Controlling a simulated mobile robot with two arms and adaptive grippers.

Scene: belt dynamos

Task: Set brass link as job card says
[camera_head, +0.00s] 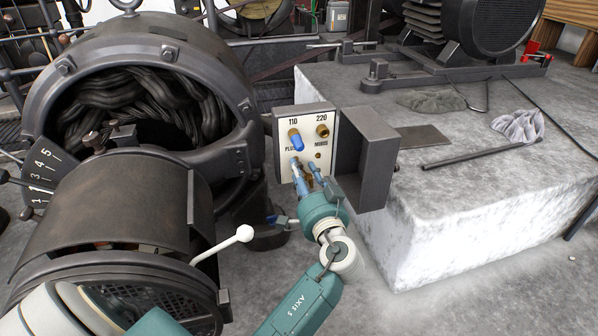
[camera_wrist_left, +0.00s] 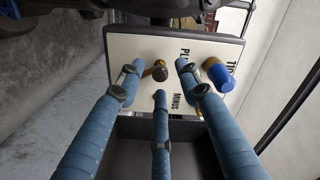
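The terminal box (camera_head: 314,138) stands open beside the big machine, with a pale panel marked 110, 220, PLUS and MINUS. A blue-capped post (camera_head: 296,140) is under 110, and it shows in the left wrist view (camera_wrist_left: 220,77). A bare brass post (camera_head: 321,131) is under 220. My left gripper (camera_head: 306,170) is at the panel's lower part. In the left wrist view its three blue fingers stand apart, around a dark knob (camera_wrist_left: 160,74) with brass beside it, below PLUS. I cannot tell which brass piece is the link. No job card is recognisable.
The box's dark open door (camera_head: 367,158) stands just right of the panel. A pale stone block (camera_head: 480,200) fills the right, with a rod, rags and a motor on it. A white-knobbed lever (camera_head: 243,234) sticks out near my left arm.

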